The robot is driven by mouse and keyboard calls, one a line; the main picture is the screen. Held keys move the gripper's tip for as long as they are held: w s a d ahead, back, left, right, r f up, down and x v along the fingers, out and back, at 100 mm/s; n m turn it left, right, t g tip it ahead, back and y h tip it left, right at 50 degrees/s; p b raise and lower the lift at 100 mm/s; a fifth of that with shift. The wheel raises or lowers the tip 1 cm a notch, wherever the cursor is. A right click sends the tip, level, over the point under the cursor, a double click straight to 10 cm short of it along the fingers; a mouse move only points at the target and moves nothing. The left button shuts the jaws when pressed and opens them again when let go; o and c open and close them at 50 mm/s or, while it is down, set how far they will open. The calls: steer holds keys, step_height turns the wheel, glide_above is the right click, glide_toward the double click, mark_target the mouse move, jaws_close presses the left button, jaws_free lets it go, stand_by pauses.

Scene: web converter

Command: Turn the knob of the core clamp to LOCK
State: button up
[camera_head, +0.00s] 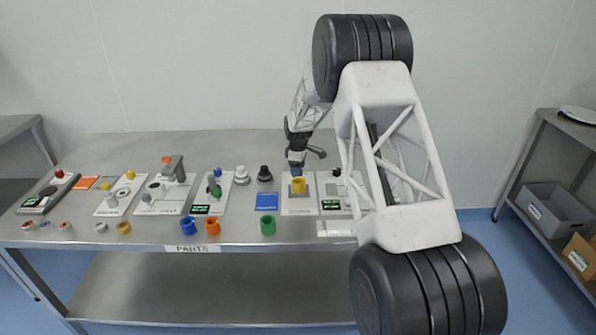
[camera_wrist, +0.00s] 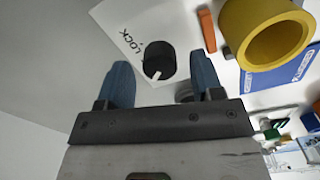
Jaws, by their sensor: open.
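In the wrist view the core clamp's knob (camera_wrist: 160,58) is round and black, with a white pointer mark at its lower left. The word LOCK (camera_wrist: 130,42) is printed on the white plate (camera_wrist: 112,22) to the knob's upper left, and the pointer is not turned toward it. My gripper (camera_wrist: 164,80) is open, with its blue fingers apart and the knob showing between and beyond their tips. I cannot tell if they touch it. A yellow core (camera_wrist: 232,45) stands beside the knob.
An orange piece (camera_wrist: 207,30) stands between knob and yellow core. A blue card (camera_head: 266,201) lies left of the clamp plate, and a panel with a green display (camera_head: 331,205) lies right. Several coloured rings and fixtures fill the table (camera_head: 150,238); the back strip is clear.

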steer(key=shift+f, duration=0.55)
steer(key=shift+c, duration=0.2)
steer(key=c, duration=0.9)
